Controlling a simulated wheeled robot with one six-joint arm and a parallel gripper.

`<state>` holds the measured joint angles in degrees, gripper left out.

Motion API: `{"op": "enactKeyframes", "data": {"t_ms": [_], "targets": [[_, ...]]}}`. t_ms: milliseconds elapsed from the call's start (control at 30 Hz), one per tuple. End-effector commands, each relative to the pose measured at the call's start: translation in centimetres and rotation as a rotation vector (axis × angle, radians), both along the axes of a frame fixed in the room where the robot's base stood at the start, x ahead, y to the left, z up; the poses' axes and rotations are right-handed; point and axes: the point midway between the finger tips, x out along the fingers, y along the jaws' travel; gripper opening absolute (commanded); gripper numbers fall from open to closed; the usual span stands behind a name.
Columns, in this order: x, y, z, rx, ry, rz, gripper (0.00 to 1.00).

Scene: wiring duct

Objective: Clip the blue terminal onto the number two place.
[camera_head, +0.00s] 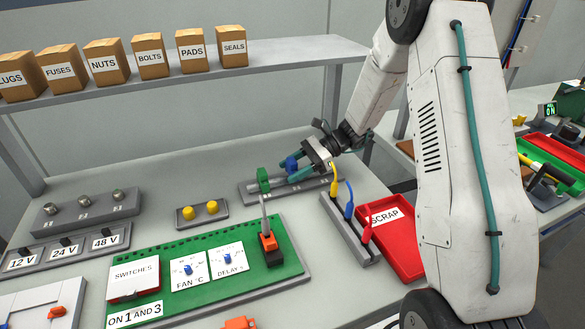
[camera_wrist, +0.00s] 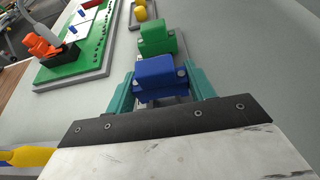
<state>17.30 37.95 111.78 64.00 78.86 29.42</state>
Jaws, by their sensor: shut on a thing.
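The blue terminal (camera_head: 291,162) is between the teal fingers of my gripper (camera_head: 290,170), which is shut on it. In the wrist view the blue terminal (camera_wrist: 160,80) fills the space between the fingertips. It is over the grey rail strip (camera_head: 316,184) at the back of the bench; I cannot tell whether it touches the strip. A green terminal (camera_head: 263,180) stands at the left end of this strip, and in the wrist view it is just beyond the blue one (camera_wrist: 157,36). The place numbers on the strip are not readable.
A green board (camera_head: 185,255) with switches and dials lies in front. A small holder with yellow caps (camera_head: 201,211) is to the left. A rack with yellow, blue and red leads (camera_head: 349,232) and a red scrap tray (camera_head: 391,240) are to the right. A shelf (camera_head: 290,55) with cartons stands behind.

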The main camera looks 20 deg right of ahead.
Motion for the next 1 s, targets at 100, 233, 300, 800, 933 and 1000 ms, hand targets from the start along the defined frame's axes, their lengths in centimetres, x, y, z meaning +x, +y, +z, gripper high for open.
{"op": "enactKeyframes", "data": {"t_ms": [100,233,300,800,933,1000], "targets": [[0.0,0.0,-0.3,0.0,0.0,0.0,0.29],[0.0,0.0,-0.6,0.0,0.0,0.0,0.29],[0.0,0.0,-0.8,0.0,0.0,0.0,0.29],[0.0,0.0,-1.5,0.0,0.0,0.0,0.79],[0.0,0.0,-1.5,0.0,0.0,0.0,0.79],[0.0,-0.1,-1.5,0.0,0.0,0.0,0.79]]}}
